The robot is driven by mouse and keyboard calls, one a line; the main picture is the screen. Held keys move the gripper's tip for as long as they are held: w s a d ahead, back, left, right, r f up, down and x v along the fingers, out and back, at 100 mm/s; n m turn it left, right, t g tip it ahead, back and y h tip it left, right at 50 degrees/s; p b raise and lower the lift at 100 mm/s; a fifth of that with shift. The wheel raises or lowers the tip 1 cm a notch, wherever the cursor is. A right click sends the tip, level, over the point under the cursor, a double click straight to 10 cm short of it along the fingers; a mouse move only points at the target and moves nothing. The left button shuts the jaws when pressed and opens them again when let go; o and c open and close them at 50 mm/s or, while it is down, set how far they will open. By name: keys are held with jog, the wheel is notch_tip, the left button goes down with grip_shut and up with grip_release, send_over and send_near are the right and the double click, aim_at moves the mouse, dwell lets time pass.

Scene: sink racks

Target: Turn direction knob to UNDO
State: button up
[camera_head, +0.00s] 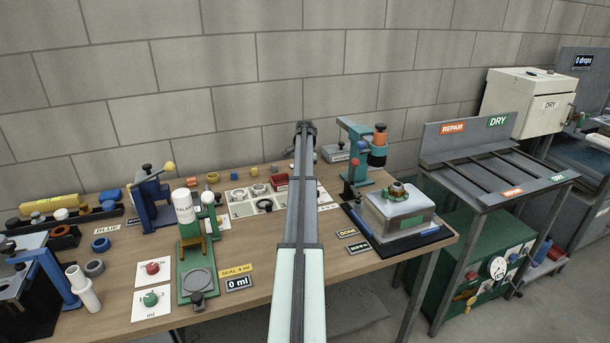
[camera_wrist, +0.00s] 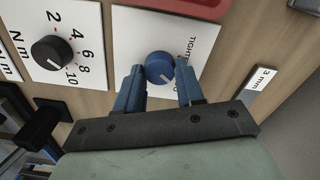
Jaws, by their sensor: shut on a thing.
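The direction knob (camera_wrist: 159,67) is a round blue knob on a white plate (camera_wrist: 190,35) in the wrist view. The plate carries "TIGHT…" lettering on its right side; a second word below it is mostly covered by my right finger. My gripper (camera_wrist: 159,78) has one blue finger on each side of the knob and is shut on it. A faint light mark shows low on the knob, but its exact heading is hard to read. In the head view my arm covers this spot, and neither the knob nor my fingertips can be made out.
Left of the knob, a black dial (camera_wrist: 52,53) sits on a white plate numbered 2 to 10. A "3 mm" tag (camera_wrist: 262,82) lies to the right. In the head view, a green press (camera_head: 196,260) stands left of my arm and a metal block (camera_head: 398,212) right of it.

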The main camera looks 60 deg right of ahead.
jog(key=o, duration=1)
jog(key=shift+o, duration=0.2)
notch_tip(320, 180, up, 14)
dwell(0.6)
